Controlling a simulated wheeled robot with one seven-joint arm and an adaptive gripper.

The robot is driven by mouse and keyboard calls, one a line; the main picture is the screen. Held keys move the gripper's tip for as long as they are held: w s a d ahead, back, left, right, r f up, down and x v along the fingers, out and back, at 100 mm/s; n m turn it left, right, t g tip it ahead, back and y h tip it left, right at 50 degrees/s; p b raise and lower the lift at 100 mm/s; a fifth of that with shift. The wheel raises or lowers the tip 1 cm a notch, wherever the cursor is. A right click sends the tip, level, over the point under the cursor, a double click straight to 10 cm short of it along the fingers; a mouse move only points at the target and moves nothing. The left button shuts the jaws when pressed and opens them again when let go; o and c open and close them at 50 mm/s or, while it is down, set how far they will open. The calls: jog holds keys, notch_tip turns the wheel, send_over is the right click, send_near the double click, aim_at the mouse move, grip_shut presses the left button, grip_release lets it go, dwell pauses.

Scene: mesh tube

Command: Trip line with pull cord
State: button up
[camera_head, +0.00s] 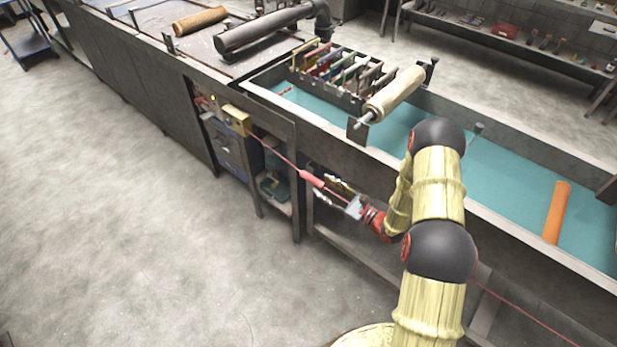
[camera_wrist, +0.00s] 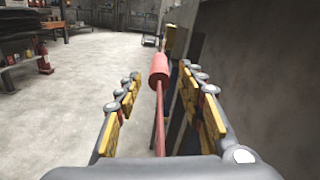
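A thin red pull cord (camera_head: 278,152) runs along the front of the long grey machine from a yellow box (camera_head: 236,120). A thicker red sleeve (camera_head: 312,179) sits on the cord; it also shows in the wrist view (camera_wrist: 158,67). My gripper (camera_head: 331,192) is just to the right of the sleeve. In the wrist view my gripper (camera_wrist: 160,76) is open, with fingers apart on both sides of the cord (camera_wrist: 159,118). The sleeve is ahead, near the fingertips, and I see no finger touching it. The cord also shows to the right of my arm.
The machine's frame and legs (camera_head: 297,195) stand close beside my gripper. Above are a teal trough (camera_head: 500,170), an orange tube (camera_head: 557,212) and a rack of coloured frames (camera_head: 340,75). The floor (camera_head: 130,210) to the left is clear. A fire extinguisher (camera_wrist: 43,60) stands far left.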

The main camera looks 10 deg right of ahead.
aim_at(311, 179)
jog(key=b+x, duration=0.1)
jog(key=x, duration=0.6)
jog(key=shift+s+b, duration=0.1)
jog(key=shift+b, duration=0.2)
jog(key=shift+c, duration=0.7)
jog(key=c, duration=0.7)
grip_shut()
